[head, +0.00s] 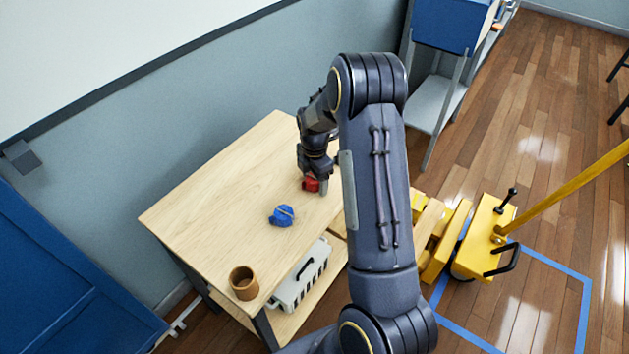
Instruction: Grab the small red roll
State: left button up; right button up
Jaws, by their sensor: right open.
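The small red roll (310,184) lies on the wooden table (215,200), near its right edge. My right gripper (317,188) is directly over the red roll with its fingers pointing down at it. It is open, and its fingers partly hide the roll. I cannot tell whether a finger touches it. My left gripper is not in view.
A blue roll (282,216) lies on the table nearer to me, and a brown cup (244,283) stands at the near corner. A grey case (300,278) sits on the shelf below. A yellow pallet jack (486,240) stands on the floor at right.

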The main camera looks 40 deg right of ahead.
jog(key=c, duration=1.1)
jog(key=shift+o, duration=0.2)
jog(key=shift+r, duration=0.2)
